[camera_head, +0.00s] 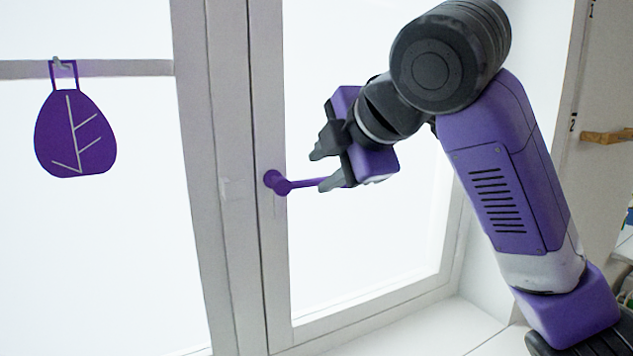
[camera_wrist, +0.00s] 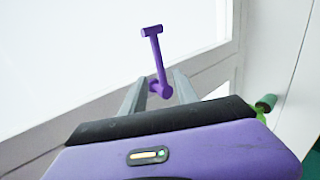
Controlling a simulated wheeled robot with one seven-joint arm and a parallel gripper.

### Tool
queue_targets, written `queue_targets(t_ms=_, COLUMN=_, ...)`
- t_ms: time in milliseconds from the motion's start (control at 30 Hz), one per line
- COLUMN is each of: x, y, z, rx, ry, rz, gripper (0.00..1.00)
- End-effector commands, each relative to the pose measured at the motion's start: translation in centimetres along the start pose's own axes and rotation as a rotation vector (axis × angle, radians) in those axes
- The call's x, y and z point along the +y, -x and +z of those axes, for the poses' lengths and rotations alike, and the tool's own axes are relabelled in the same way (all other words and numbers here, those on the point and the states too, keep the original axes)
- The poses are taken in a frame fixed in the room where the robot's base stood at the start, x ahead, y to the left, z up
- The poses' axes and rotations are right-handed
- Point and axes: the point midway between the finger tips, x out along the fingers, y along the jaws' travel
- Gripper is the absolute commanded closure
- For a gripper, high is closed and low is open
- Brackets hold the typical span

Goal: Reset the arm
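My gripper (camera_head: 324,169) is in front of the window in the head view, its two fingers spread apart and nothing held. The wrist view shows both fingers of my gripper (camera_wrist: 159,78) with a gap between them. The purple window handle (camera_head: 300,184) points sideways to the right from the frame, its free end close to or behind the lower finger. In the wrist view the handle (camera_wrist: 157,58) shows beyond and between the fingertips. I cannot tell whether a finger touches it. My arm reaches in from the lower right, bent at the elbow.
The window frame (camera_head: 230,190) stands close behind my gripper, and the window looks closed. A purple leaf-patterned hanging piece (camera_head: 76,133) hangs at the left. A white sill (camera_head: 425,330) lies below. A wooden peg (camera_head: 605,136) sticks out at the right.

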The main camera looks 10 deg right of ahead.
Motion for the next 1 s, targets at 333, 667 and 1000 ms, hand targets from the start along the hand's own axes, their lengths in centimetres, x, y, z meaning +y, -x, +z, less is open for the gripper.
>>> queue_targets(t_ms=333, x=0.0, y=0.9, z=0.0, rx=0.0, ry=0.001, rz=0.0, gripper=0.64)
queue_targets(t_ms=667, x=3.1, y=1.3, z=-1.3, rx=0.056, ry=-0.117, rz=0.129, gripper=0.64)
queue_targets(t_ms=1000, x=8.3, y=3.3, z=-2.6, rx=0.286, ry=-0.422, rz=0.483, gripper=0.64)
